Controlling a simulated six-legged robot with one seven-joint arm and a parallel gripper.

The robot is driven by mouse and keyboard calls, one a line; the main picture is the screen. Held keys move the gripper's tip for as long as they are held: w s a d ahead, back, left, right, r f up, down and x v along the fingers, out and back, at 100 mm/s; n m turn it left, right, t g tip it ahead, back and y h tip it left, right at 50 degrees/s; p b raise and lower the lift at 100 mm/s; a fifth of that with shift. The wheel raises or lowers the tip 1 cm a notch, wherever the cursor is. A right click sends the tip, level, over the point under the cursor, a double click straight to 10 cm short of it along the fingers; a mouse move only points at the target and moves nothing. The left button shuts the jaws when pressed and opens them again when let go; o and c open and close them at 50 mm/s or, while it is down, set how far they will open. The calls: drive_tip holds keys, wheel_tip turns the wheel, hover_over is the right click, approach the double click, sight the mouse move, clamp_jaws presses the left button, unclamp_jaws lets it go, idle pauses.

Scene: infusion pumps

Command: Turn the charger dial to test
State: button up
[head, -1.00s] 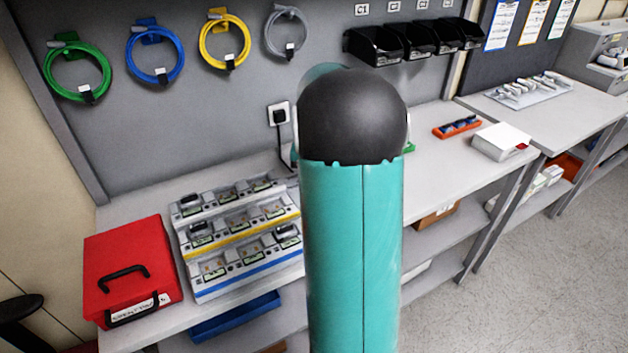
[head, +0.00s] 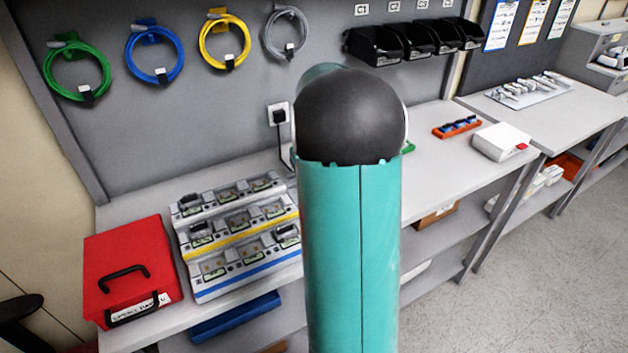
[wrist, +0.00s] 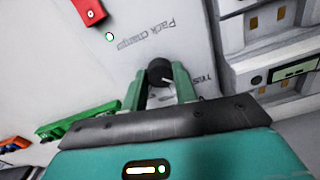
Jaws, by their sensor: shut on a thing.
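The pack charger (wrist: 152,40) shows in the wrist view as a pale face with "Pack charger" printed on it. Its dark round dial (wrist: 158,70) sits between the two green fingers of my gripper (wrist: 162,82), which is shut on it. A pale line on the dial slants toward the right, roughly to the side where the "TEST" lettering (wrist: 208,84) is printed, partly cut off by a finger. I cannot tell whether the line meets the label exactly. In the head view my arm hides the dial and my gripper.
A pump rack (head: 240,235) stands left of my arm, beside a red case (head: 130,265). A wall socket (head: 278,115) with a plugged cord is behind. A red part (wrist: 88,11) and a green light (wrist: 110,36) are on the charger. An orange tray (head: 457,127) lies to the right.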

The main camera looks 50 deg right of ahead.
drive_tip(key=shift+a, duration=0.1)
drive_tip(key=o, duration=1)
drive_tip(key=shift+c, duration=0.2)
drive_tip(key=shift+r, duration=0.1)
wheel_tip(320, 180, up, 14)
drive_tip(key=shift+f, duration=0.2)
drive_tip(key=s+a+r+n+t, duration=0.1)
drive_tip(key=s+a+n+t, duration=0.15)
drive_tip(key=a, duration=1.05)
drive_tip(key=s+a+r+n+t, duration=0.15)
drive_tip(key=s+a, duration=0.25)
drive_tip(key=a, duration=0.9)
drive_tip(key=s+a+f+n+t, duration=0.1)
drive_tip(key=s+a+f, duration=0.3)
drive_tip(key=s+a, duration=0.2)
drive_tip(key=shift+s+a+n+t, duration=0.25)
drive_tip(key=shift+a+n+t, duration=0.05)
drive_tip(key=shift+a, duration=0.8)
